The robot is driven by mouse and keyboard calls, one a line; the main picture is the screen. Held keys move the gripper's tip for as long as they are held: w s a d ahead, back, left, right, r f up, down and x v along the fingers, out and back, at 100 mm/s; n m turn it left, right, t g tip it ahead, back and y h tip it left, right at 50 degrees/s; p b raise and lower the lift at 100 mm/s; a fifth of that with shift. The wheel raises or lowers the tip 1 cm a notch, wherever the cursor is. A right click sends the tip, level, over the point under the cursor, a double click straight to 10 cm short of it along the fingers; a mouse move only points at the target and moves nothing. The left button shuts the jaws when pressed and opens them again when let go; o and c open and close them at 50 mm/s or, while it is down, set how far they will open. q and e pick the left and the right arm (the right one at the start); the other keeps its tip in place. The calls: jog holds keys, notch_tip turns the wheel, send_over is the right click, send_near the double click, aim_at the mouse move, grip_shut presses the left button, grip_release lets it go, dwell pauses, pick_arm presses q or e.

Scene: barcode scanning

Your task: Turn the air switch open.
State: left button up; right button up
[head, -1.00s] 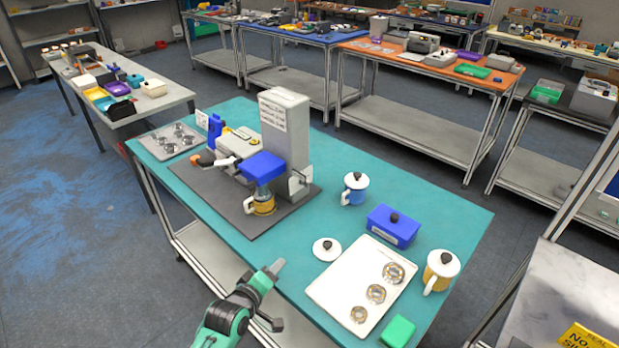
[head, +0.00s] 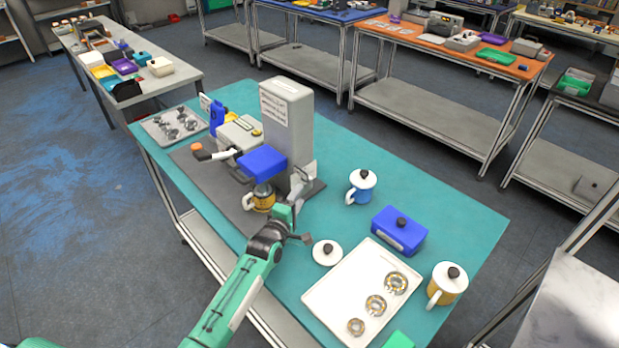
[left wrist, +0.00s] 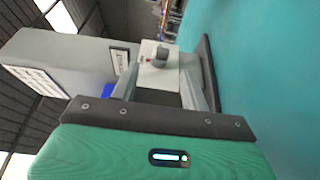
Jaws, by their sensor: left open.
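The air switch is a small light grey box with a dark grey knob (left wrist: 159,57) and a small red mark, seen in the left wrist view on the side of the grey machine. In the head view its pale plate (head: 309,170) sits low on the right side of the tall grey tower (head: 287,120), partly hidden by my gripper. My left gripper (head: 298,182) is open in front of it. In the left wrist view the two fingers (left wrist: 160,88) point toward the switch, with the knob beyond and between them. I cannot tell whether they touch it. My right gripper is not in view.
A mug (head: 263,198) stands under the machine's blue head (head: 262,163), just left of my gripper. A white lid (head: 327,253), a blue-and-white mug (head: 361,188), a blue box (head: 398,232) and a white tray (head: 335,297) lie to the right. Teal table top is bare behind them.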

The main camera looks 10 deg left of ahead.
aim_at(309, 182)
pick_arm(q)
jog(key=w, duration=0.3)
jog(key=w+d+p, duration=0.1)
jog(key=w, duration=0.3)
jog(key=shift+w+d, duration=0.1)
jog(key=shift+d, duration=0.1)
jog(key=shift+w+d+p, duration=0.15)
jog(key=shift+w+p, duration=0.2)
jog(key=shift+w, duration=0.35)
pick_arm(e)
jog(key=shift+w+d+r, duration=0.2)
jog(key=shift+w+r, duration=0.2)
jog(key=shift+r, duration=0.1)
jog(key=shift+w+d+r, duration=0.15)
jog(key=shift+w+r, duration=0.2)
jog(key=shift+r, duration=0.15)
pick_arm(q)
jog(key=shift+c, duration=0.5)
jog(key=c, duration=0.9)
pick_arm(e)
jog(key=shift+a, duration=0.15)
